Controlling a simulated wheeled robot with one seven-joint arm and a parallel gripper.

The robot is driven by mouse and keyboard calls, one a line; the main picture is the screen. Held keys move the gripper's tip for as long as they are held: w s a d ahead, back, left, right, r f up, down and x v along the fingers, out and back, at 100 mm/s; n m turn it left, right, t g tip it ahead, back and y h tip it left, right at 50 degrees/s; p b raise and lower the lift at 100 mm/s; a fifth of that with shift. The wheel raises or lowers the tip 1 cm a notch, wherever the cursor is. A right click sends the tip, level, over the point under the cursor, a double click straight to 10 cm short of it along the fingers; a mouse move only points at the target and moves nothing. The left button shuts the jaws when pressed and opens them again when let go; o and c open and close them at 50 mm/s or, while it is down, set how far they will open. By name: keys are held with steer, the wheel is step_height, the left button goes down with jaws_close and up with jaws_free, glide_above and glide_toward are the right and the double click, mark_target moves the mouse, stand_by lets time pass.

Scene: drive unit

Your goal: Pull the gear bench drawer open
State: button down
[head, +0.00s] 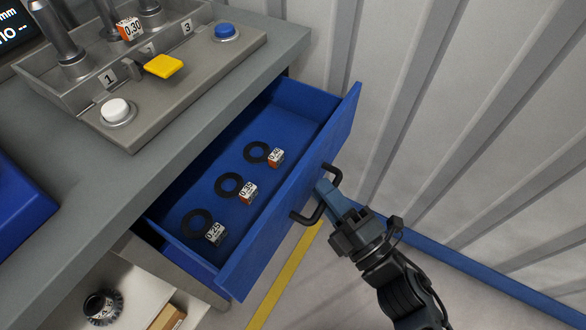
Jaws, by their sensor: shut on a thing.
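The blue gear bench drawer (290,230) stands pulled well out from under the grey bench top (60,180) in the head view. Its black bar handle (306,216) is on the front panel. My gripper (324,189) is at the handle, in front of the panel, and shut on it. The exact finger contact is partly hidden by the handle and the gripper body. Inside the drawer lie black rings (229,185) beside small labelled blocks (248,193) reading about 0.25, 0.35 and 0.40.
A grey fixture with a white button (115,111), a blue button (225,32) and a yellow tab (163,66) sits on the bench. A shelf below holds a dark gear (103,307) and a cardboard box (168,318). A ribbed wall (470,130) stands close at right.

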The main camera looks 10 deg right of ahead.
steer(key=s+d, duration=0.7)
steer(key=d, duration=0.1)
steer(key=shift+d+p, duration=0.35)
steer(key=c, duration=1.4)
jaws_free()
steer(key=b+v, duration=0.1)
steer(key=v, duration=0.6)
steer(key=shift+s+d+f, duration=0.2)
steer(key=shift+s+d, duration=0.05)
steer(key=shift+s, duration=0.05)
